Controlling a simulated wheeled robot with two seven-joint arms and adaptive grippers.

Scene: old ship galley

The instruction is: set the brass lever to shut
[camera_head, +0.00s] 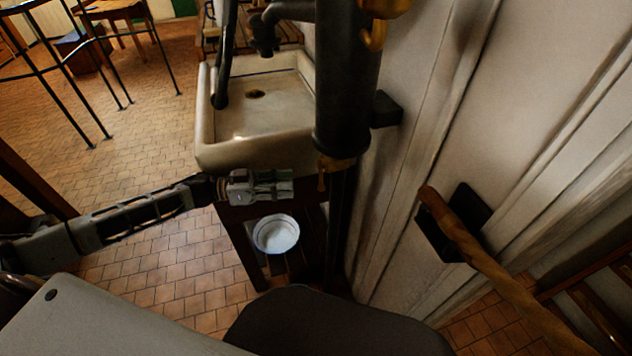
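A dark upright pump or pipe body (345,95) stands right of the sink. At its lower end is a brass fitting (336,163) with a small brass lever (322,181) that hangs roughly downward. My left gripper (290,184) comes in from the left, below the sink's front edge, and points right toward the lever. A small gap shows between its tips and the lever, and nothing shows in its grasp. Its fingers are small and seen at an angle, so their opening is unclear. My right gripper is out of view.
A stone sink (207,140) is just beyond my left gripper. A white bowl (277,234) sits below it on a dark wooden stand (240,250). Another brass part (374,35) is high on the pump. A wooden rail (480,257) juts from the right wall. Tiled floor lies open at left.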

